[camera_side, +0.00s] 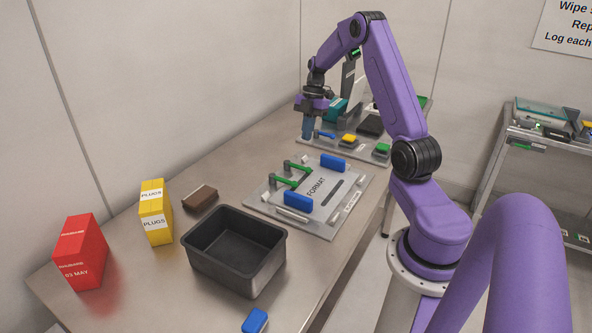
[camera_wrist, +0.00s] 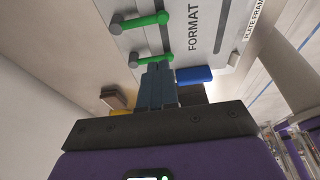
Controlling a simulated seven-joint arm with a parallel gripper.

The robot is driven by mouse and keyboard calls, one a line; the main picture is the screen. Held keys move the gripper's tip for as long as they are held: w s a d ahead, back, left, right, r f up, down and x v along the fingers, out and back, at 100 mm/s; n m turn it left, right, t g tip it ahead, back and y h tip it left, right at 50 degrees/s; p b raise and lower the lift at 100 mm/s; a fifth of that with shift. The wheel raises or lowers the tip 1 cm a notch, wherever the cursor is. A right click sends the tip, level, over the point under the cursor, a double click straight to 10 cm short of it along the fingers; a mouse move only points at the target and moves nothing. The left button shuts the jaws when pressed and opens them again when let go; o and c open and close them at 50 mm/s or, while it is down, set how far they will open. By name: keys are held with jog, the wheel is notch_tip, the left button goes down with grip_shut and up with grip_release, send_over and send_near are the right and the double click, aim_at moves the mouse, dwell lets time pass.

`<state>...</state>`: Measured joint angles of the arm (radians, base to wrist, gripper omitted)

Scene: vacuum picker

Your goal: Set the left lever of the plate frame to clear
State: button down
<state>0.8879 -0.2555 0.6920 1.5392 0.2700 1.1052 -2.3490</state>
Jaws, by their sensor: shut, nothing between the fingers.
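The plate frame (camera_side: 336,207) is a grey plate marked FORMAT on the table, with two green levers on its left side, a nearer lever (camera_side: 285,182) and a farther lever (camera_side: 298,168). The wrist view shows both, an upper lever (camera_wrist: 140,21) and a lower lever (camera_wrist: 151,56), each with a grey end. Which is the left one, and any clear marking, I cannot tell.
The rear board (camera_side: 315,150) carries a blue lever and yellow and green blocks close to my gripper. Blue blocks (camera_side: 298,201) sit on the plate frame. A black bin (camera_side: 215,263), brown block (camera_side: 200,197), yellow box (camera_side: 155,215) and red box (camera_side: 80,253) stand nearer the camera.

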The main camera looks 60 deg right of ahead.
jog(key=x, duration=1)
jog(key=shift+a, duration=0.1)
jog(key=shift+a+f, duration=0.2)
jog(key=shift+a, duration=0.95)
jog(key=shift+a+f, duration=0.15)
jog(key=shift+a, duration=0.7)
